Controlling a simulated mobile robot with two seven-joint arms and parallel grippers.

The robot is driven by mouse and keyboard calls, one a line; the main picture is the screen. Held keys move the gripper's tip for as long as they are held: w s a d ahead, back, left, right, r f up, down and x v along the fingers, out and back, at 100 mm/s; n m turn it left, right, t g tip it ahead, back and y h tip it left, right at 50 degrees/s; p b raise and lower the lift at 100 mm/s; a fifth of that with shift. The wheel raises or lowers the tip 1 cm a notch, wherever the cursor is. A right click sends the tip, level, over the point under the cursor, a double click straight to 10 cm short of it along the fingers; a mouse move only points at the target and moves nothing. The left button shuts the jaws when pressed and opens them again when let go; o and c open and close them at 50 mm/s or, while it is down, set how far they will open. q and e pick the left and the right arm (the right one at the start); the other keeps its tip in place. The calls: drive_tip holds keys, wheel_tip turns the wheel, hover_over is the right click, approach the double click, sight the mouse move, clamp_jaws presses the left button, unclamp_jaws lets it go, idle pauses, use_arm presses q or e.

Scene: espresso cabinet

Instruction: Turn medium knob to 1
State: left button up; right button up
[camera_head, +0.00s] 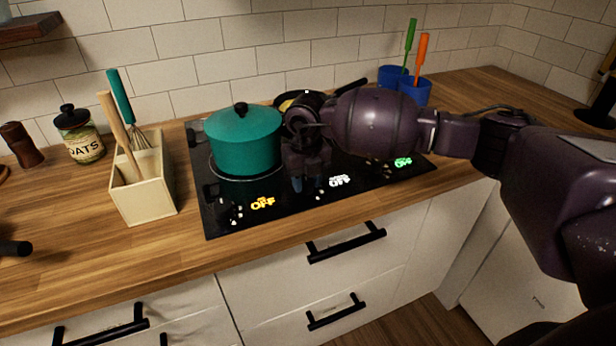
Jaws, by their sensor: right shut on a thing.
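The black cooktop (285,212) has knobs along its front edge with three lit displays, all reading OFF: orange (262,203) at left, white (339,181) in the middle and green (403,161) at right. My right gripper (312,186) points down at the cooktop's front, just left of the white display. It is shut on the middle knob, which I take to be the medium knob. The gripper hides most of that knob, so its angle cannot be told. My left gripper is not in view.
A teal lidded pot (243,142) stands on the cooktop, close to my right wrist. A pan (287,97) is partly hidden behind my arm. A utensil box (146,184) and an oats jar (79,135) stand left. Blue cups (414,92) stand behind right.

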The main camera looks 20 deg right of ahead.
drive_tip(key=shift+r+m+p, duration=0.35)
drive_tip(key=shift+m+p, duration=0.3)
drive_tip(key=shift+m, duration=0.25)
drive_tip(key=m+p, duration=0.2)
drive_tip(key=shift+f+m, duration=0.1)
drive_tip(key=shift+m, duration=0.2)
drive_tip(key=shift+f+m, duration=0.1)
drive_tip(key=shift+m, duration=0.3)
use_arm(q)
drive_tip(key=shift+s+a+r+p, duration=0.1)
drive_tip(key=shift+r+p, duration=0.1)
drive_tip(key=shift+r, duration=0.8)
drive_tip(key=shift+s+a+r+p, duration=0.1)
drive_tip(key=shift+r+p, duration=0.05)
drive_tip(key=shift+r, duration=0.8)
use_arm(e)
drive_tip(key=shift+f, duration=0.1)
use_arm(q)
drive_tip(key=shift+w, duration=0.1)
use_arm(e)
drive_tip(key=o, duration=0.9)
